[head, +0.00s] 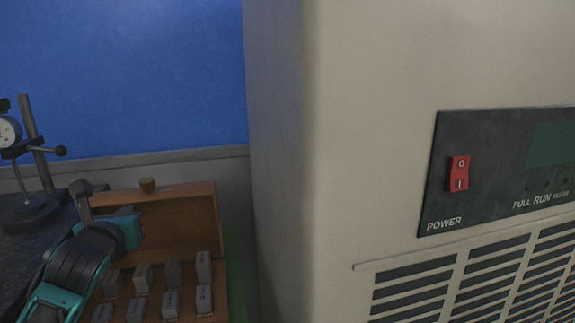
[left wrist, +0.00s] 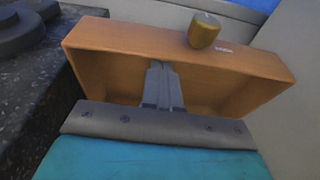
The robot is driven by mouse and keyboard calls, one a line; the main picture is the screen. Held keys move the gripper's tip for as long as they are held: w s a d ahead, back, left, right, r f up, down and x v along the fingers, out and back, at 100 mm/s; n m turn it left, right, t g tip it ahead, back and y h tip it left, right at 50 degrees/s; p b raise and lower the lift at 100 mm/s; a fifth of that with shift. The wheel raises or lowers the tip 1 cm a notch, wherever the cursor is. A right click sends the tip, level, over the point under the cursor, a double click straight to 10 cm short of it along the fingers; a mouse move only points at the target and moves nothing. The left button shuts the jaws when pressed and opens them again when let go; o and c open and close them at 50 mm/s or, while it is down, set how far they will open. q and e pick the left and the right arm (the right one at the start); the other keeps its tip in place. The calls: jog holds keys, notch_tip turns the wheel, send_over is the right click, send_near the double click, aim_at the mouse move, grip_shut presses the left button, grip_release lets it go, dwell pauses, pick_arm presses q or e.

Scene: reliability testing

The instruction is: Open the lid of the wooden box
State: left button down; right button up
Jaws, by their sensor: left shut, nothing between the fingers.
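The wooden box (head: 236,290) stands at the lower left of the head view, with its lid (head: 187,222) raised and standing up at the back. A brass-coloured knob (head: 148,185) sits at the lid's top edge. In the left wrist view the lid (left wrist: 110,68) shows its hollow inner side, with the knob (left wrist: 203,30) above. My left gripper (left wrist: 163,70) is shut and empty, its fingers in front of the lid's inner face. I cannot tell whether they touch it. In the head view my left arm hides part of the lid and box. My right gripper is not in view.
Several grey metal blocks (head: 172,273) stand in rows inside the box. A dial gauge stand (head: 38,160) is at the far left on a dark speckled surface. A large beige machine (head: 350,130) with a red power switch (head: 458,173) fills the right side.

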pick_arm(q)
jog(key=s+a, duration=0.2)
jog(key=s, duration=0.6)
jog(key=shift+y, duration=0.3)
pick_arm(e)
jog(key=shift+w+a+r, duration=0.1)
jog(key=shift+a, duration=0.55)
pick_arm(q)
jog(key=shift+w+d, duration=0.1)
jog(key=shift+d, duration=0.05)
